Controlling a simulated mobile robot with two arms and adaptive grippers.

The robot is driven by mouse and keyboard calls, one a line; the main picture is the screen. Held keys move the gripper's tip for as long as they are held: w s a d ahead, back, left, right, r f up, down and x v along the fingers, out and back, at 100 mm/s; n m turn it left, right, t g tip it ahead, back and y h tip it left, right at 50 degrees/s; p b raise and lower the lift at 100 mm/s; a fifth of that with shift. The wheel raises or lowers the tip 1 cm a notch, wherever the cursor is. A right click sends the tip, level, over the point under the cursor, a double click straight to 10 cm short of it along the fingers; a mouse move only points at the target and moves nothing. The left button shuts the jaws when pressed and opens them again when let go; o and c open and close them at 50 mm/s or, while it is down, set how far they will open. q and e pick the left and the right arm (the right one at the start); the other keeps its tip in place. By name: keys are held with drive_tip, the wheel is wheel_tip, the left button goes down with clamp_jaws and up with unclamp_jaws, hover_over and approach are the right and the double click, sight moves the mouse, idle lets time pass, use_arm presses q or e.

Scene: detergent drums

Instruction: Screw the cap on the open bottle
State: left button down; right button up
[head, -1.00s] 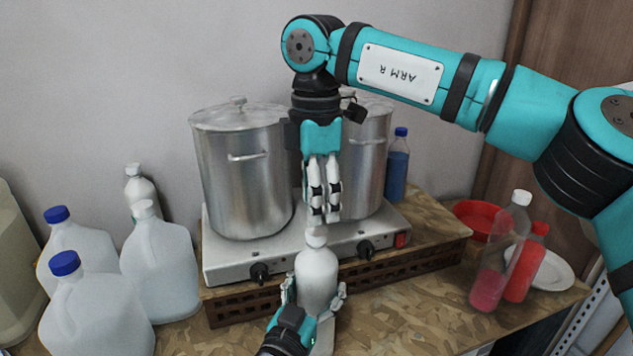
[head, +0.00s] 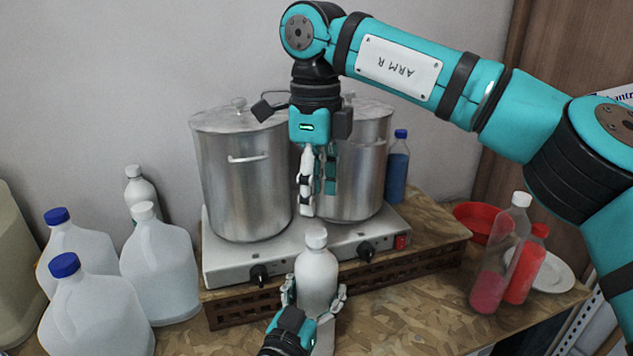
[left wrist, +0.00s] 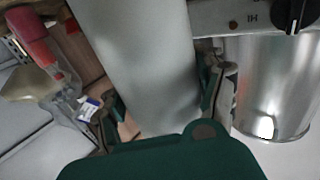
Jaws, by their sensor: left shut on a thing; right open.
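A white bottle (head: 317,273) stands upright near the table's front, before the hot plate. A white cap (head: 316,238) sits on its mouth; how tightly it is seated cannot be told. My left gripper (head: 316,291) is shut around the bottle's body from the front, a finger on each side. The left wrist view shows the bottle's pale side (left wrist: 145,60) large between the fingers; the cap is out of that view. My right gripper (head: 313,205) is open and empty, pointing down just above the cap and apart from it.
Two steel pots (head: 240,175) stand on a hot plate (head: 225,262) right behind the bottle. Several white jugs (head: 95,315) crowd the left. A clear bottle with pink liquid (head: 489,290), a red bottle (head: 527,270) and a red bowl (head: 470,212) stand at right.

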sight(317, 232)
drive_tip(key=n, duration=0.7)
drive_tip(key=shift+r+n, duration=0.2)
drive_tip(key=shift+n, duration=0.1)
drive_tip(key=n, duration=0.4)
drive_tip(key=shift+r, duration=0.15)
drive_tip(key=n, duration=0.4)
drive_tip(key=shift+r+n, duration=0.1)
drive_tip(key=shift+n, duration=0.3)
drive_tip(key=shift+f, duration=4)
drive_tip(key=shift+c, duration=0.3)
